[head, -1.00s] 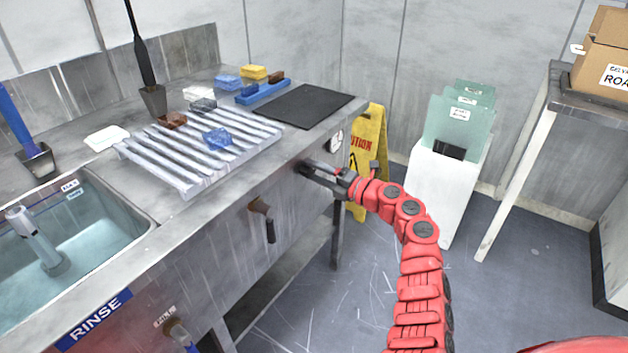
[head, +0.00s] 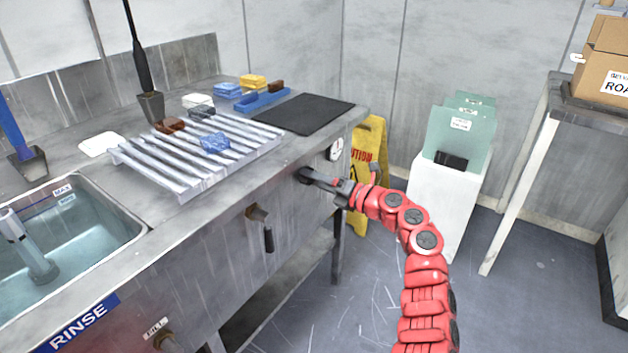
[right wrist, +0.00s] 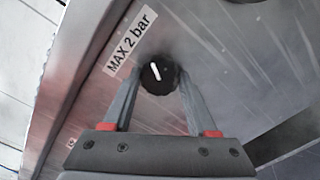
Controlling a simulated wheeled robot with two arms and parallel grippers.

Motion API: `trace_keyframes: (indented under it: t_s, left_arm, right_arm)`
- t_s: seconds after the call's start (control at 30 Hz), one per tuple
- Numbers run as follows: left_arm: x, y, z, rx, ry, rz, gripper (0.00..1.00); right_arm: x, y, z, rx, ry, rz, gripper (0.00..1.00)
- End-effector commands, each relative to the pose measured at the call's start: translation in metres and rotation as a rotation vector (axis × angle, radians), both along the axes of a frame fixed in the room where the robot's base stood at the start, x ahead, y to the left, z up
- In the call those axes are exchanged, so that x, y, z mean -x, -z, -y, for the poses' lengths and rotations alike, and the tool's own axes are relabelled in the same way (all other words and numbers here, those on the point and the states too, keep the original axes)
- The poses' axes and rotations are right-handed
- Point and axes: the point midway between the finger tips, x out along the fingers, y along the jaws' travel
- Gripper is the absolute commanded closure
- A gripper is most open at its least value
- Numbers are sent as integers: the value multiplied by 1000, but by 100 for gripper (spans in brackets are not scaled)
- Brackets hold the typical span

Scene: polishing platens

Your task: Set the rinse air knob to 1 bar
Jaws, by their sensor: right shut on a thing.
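The rinse air knob (right wrist: 158,74) is a round black knob with a white pointer line, on the bench's grey front panel. A label reading "MAX 2 bar" (right wrist: 132,40) is beside it. In the head view the knob (head: 304,174) is small and partly covered by my gripper. My right gripper (right wrist: 158,84) is shut on the knob, one finger on each side. It also shows in the head view (head: 314,177). The white round gauge (head: 337,148) is on the panel to the right of the knob; its reading is too small to tell. My left gripper is not in view.
A valve handle (head: 264,225) sticks out of the panel left of the knob. A yellow caution sign (head: 372,150) stands behind my right wrist. A white stand (head: 437,205) with green panels is to the right. Bare floor (head: 500,290) lies beyond my arm.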

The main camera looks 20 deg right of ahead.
Motion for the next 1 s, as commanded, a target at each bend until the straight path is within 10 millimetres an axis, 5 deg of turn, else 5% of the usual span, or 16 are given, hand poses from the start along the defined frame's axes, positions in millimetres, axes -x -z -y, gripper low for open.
trace_keyframes:
  t_s: [0.13,0.17,0.33,0.73,1.0]
  left_arm:
    - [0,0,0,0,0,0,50]
    - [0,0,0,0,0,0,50]
    - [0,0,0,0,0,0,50]
    - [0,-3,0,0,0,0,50]
    - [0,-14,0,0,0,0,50]
  right_arm:
    - [0,1,0,0,0,-2,97]
    - [0,1,0,0,0,-2,40]
    - [0,1,0,0,0,-2,12]
    - [7,1,7,1,2,-3,12]
    - [55,1,44,2,3,-7,12]
